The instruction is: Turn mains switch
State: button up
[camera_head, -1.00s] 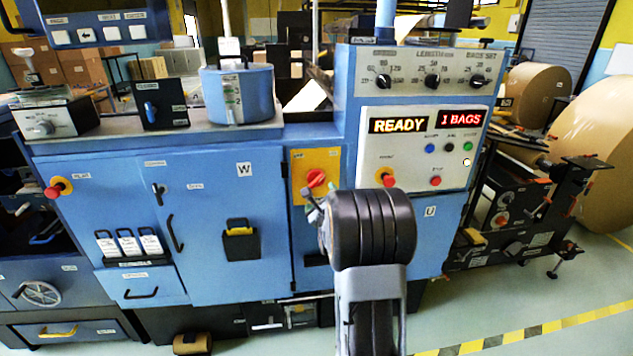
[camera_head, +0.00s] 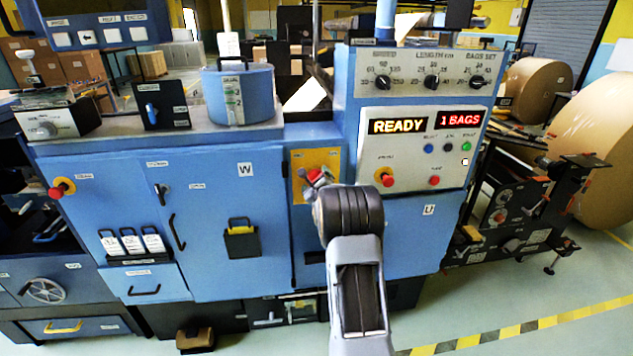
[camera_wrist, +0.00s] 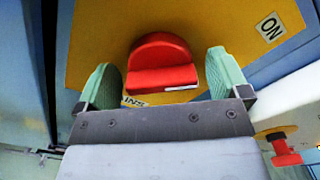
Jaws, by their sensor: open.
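The mains switch is a red rotary knob (camera_wrist: 162,63) on a yellow plate (camera_wrist: 110,30) in the wrist view. An "ON" label shows at the plate's right, and another label below the knob is partly hidden. In the head view the knob (camera_head: 316,174) sits on the yellow plate (camera_head: 328,157) on the blue machine front, partly covered by my wrist. My gripper (camera_wrist: 163,80) is open, with its two pale green fingers on either side of the knob. Gaps show between the fingers and the knob; I cannot tell how deep the fingertips reach.
A panel (camera_head: 415,150) with "READY" and "1 BAGS" displays stands right of the switch. A red button on a yellow base (camera_head: 386,178) is close to my wrist. A blue cabinet door (camera_head: 240,270) is at the left. Open floor lies at the lower right.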

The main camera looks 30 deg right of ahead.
jog(key=shift+c, duration=0.4)
jog(key=c, duration=0.9)
jog(key=shift+o, duration=0.2)
jog(key=shift+f+n+b, duration=0.2)
jog(key=shift+n+b, duration=0.1)
jog(key=shift+b, duration=0.25)
jog(key=n+b, duration=0.1)
jog(key=b, duration=0.2)
jog(key=shift+f+n, duration=0.2)
jog(key=shift+n, duration=0.2)
jog(key=n+b, duration=0.5)
jog(key=b, duration=0.2)
jog(key=n+b, duration=0.5)
jog(key=shift+n, duration=0.4)
jog(key=shift+r+n+b, duration=0.2)
jog(key=shift+n+b, duration=1.2)
jog(key=shift+n, duration=0.9)
